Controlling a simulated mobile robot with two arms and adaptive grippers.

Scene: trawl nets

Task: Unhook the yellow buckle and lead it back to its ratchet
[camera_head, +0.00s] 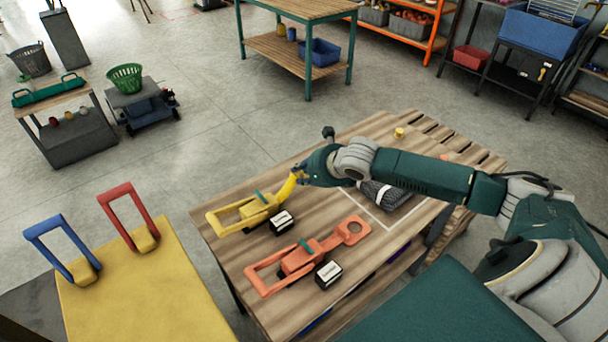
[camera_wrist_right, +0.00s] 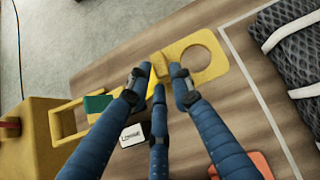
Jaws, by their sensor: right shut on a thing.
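The yellow ratchet (camera_head: 240,214), with a green lever, lies at the left of the wooden table. Its frame (camera_wrist_right: 62,122) and flat ring end (camera_wrist_right: 205,57) show in the right wrist view. My right gripper (camera_head: 298,176) is at the ratchet's right end. In the right wrist view its blue fingers (camera_wrist_right: 157,82) are closed around a yellow piece, the yellow buckle (camera_wrist_right: 158,64), just beside the ring end. The fingers partly hide the buckle, and I cannot tell whether it touches the ratchet. My left gripper is not in view.
An orange ratchet (camera_head: 300,260) lies nearer on the table. Small label blocks (camera_head: 282,222) stand by both ratchets. A dark net bundle (camera_head: 385,195) with a white band lies in a pale outlined area to the right. A yellow box (camera_head: 140,290) stands left of the table.

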